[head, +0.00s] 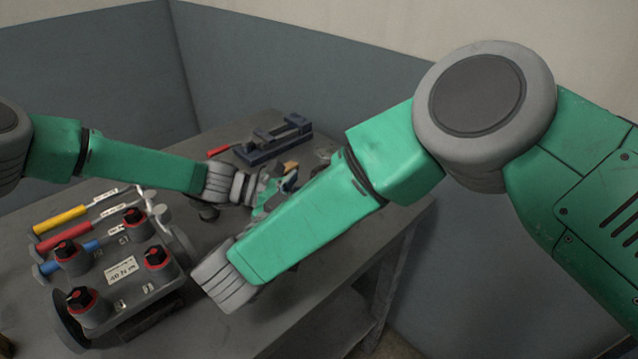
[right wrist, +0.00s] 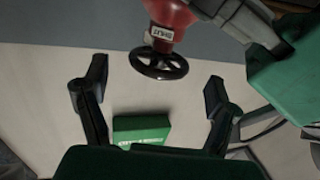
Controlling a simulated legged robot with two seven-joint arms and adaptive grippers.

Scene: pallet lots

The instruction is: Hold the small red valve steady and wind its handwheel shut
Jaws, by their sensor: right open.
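In the right wrist view the small red valve (right wrist: 172,14) hangs at the top, cut off by the frame edge, with a white label. Its black handwheel (right wrist: 160,64) faces down toward my right gripper. My left gripper (right wrist: 240,22) comes in from the upper right, its dark fingers closed against the red body. My right gripper (right wrist: 155,76) is open and empty; the handwheel shows between its fingertips, apparently still apart from them. In the head view my left gripper (head: 268,188) is partly covered by my right forearm, and the valve and right fingers cannot be made out.
A green labelled box (right wrist: 141,130) lies below the handwheel. A dark blue vise (head: 275,142) stands at the back of the bench (head: 290,325). A grey fixture with red-and-black knobs (head: 120,268) and several coloured-handled tools (head: 62,219) fill the left side.

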